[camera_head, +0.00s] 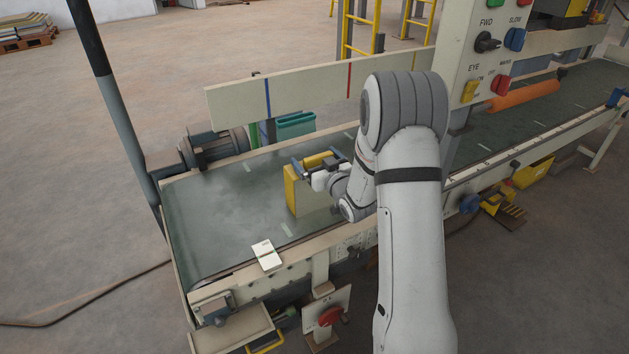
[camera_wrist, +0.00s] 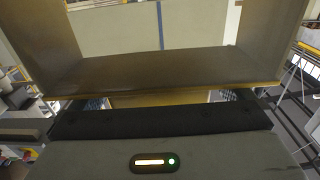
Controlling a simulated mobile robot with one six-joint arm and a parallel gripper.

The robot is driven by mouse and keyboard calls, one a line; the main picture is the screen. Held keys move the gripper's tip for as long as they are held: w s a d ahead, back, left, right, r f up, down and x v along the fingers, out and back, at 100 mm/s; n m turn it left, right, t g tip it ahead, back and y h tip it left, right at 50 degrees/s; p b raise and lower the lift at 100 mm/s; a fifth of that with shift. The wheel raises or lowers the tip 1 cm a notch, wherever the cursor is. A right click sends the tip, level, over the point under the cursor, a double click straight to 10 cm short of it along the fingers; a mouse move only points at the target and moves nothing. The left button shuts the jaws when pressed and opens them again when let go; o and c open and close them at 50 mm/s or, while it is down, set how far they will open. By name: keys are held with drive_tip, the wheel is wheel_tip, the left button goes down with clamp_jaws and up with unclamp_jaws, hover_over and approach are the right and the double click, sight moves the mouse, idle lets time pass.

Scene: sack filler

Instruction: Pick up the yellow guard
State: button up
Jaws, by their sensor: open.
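The yellow guard (camera_head: 290,191) stands upright on the green conveyor belt, showing a bright yellow left end, a yellow top edge and a duller face. My gripper (camera_head: 317,164) is open at the top of the guard, with its dark fingers spread close to the upper edge. In the wrist view, the guard (camera_wrist: 165,68) fills the upper middle as a brownish, U-shaped panel right in front of my gripper. Its near edge lies close to my dark palm. My forearm hides the guard's right side in the head view, and contact with the fingers cannot be told.
The belt (camera_head: 225,215) is clear to the left of the guard. A cream back rail (camera_head: 310,92) with blue and red marks runs behind it. A control panel (camera_head: 490,60) stands to the right. A small pale block (camera_head: 267,255) lies on the front rail. A green bin (camera_head: 295,125) is behind.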

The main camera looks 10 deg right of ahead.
drive_tip(key=shift+c, duration=0.4)
drive_tip(key=c, duration=1.1)
